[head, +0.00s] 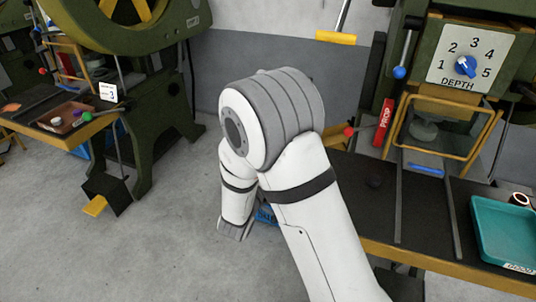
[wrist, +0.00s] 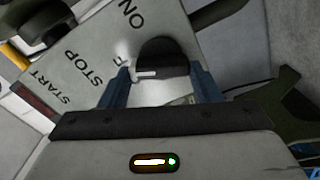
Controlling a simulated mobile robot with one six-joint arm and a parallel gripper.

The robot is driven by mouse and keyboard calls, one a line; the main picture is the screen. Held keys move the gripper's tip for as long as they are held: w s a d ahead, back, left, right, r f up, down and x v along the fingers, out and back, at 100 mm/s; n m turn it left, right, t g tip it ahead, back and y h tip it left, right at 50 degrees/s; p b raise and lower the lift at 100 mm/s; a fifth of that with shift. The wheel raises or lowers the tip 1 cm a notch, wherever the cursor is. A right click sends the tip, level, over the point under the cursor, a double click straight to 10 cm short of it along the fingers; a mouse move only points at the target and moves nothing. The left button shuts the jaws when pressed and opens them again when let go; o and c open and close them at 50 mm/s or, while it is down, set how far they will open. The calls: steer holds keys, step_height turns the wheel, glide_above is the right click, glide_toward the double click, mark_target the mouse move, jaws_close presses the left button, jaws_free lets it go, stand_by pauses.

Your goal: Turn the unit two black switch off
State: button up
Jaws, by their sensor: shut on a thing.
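In the wrist view, a black rotary switch (wrist: 163,55) sits on a grey panel (wrist: 85,62) between the two blue fingers of my gripper (wrist: 160,88). The fingers are shut on the switch from both sides. A short white mark shows on its lower left part, on the side of a partly hidden label ending in F. The ON label (wrist: 131,12) is at the upper left of the switch. STOP and START labels lie farther left. In the head view, my arm hides the switch, and I cannot make out the fingers.
A green machine with a DEPTH dial (head: 466,65), a red PROP tag (head: 385,122) and a yellow-framed guard (head: 448,155) stands at the right. A teal tray (head: 480,228) lies on its bench. Another green machine stands at the left.

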steer(key=n+p, duration=0.4)
steer(key=shift+a+n, duration=0.1)
steer(key=shift+n, duration=0.3)
steer(key=shift+f, duration=0.1)
steer(key=o, duration=1)
steer(key=v, duration=0.7)
steer(key=shift+s, duration=0.35)
steer(key=shift+w+a, duration=0.1)
